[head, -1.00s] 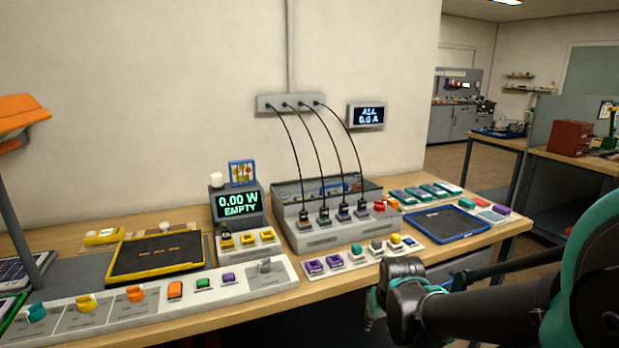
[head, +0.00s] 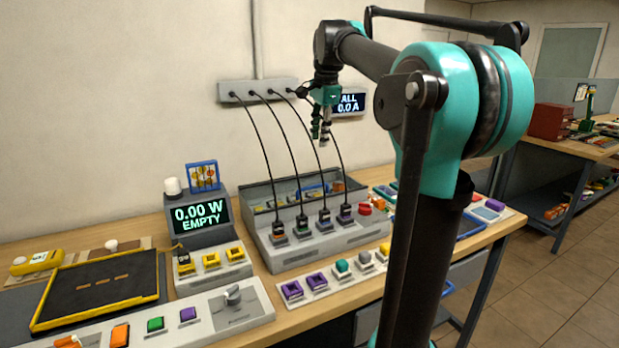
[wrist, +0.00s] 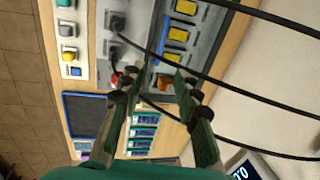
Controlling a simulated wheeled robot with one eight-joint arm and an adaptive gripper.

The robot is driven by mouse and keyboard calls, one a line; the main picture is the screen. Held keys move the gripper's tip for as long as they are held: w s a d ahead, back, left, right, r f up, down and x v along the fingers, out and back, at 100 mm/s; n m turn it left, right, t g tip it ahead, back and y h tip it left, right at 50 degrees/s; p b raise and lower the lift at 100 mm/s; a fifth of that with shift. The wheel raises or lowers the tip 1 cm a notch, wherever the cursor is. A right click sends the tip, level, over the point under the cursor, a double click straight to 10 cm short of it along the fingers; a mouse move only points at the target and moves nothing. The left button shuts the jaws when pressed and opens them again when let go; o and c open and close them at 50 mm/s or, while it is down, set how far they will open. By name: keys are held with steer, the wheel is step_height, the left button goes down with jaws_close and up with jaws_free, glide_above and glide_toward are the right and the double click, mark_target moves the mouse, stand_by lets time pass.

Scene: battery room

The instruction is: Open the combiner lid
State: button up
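The combiner (head: 300,258) is a grey box on the bench with several plugged leads along its front ledge. Its raised rear part shows yellow pieces inside, and I cannot tell the lid's edges or whether a clear lid covers it. In the wrist view the combiner (wrist: 207,50) shows yellow blocks in its rear part and a red knob (wrist: 115,80) at its end. My gripper (head: 320,138) hangs above the right end of the combiner, pointing down, near the wall display. In the wrist view its two fingers (wrist: 158,88) are apart with nothing between them.
Black cables (head: 291,145) arc from the wall socket strip (head: 245,91) to the combiner, close to my gripper. A wall display (head: 349,103) is beside it. A blue-rimmed tray (wrist: 80,125) and several green-and-white modules (wrist: 143,132) lie past the combiner's right end. A button strip (head: 320,285) lies in front.

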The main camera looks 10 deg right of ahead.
glide_toward(313, 187)
steer(key=f, duration=0.2)
steer(key=w+f, duration=0.1)
steer(key=f, duration=0.2)
steer(key=w+f, duration=0.1)
steer(key=f, duration=0.1)
steer(key=shift+a+f, duration=0.2)
steer(key=shift+f, duration=0.15)
jaws_close()
stand_by(0.3)
